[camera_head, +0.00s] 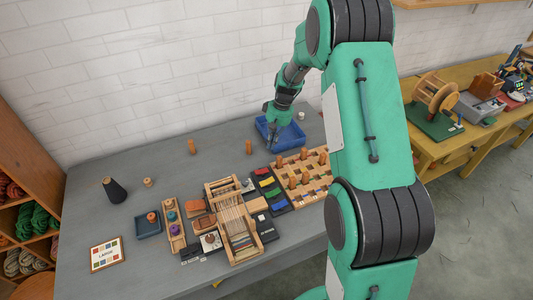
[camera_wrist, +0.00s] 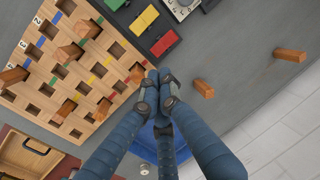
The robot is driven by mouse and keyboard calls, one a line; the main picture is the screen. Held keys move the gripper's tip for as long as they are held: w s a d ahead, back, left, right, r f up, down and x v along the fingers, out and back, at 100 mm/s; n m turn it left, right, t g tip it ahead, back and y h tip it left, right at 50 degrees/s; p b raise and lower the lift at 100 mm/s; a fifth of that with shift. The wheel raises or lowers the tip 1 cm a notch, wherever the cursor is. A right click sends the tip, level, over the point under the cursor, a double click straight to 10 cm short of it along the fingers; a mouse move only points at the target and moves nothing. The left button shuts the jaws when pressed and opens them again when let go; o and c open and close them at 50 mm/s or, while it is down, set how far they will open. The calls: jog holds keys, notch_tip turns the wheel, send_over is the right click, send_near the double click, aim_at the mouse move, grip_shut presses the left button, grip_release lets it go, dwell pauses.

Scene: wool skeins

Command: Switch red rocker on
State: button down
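The red rocker (camera_head: 272,193) sits in a dark panel (camera_head: 289,208) with green, yellow and blue rockers, left of the wooden peg board. In the head view my gripper (camera_head: 272,138) is above the back of the table, by the blue tray, apart from the panel.
The peg board (camera_head: 318,188) with several upright wooden pegs is right of the panel. The blue tray (camera_head: 262,127) is at the back. Wooden posts (camera_head: 248,147) (camera_head: 191,146) stand behind. A loom (camera_head: 238,238) is left of the panel. The table's back left is mostly clear.

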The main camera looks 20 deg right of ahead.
aim_at(259, 171)
jog(key=shift+a+r+y+p, duration=0.45)
jog(key=shift+y+p, duration=0.15)
jog(key=shift+p, duration=0.5)
jog(key=shift+f, duration=0.1)
jog(key=shift+f, duration=0.1)
jog(key=b+x, duration=0.2)
jog(key=x, duration=1.2)
jog(key=shift+s+a, duration=0.1)
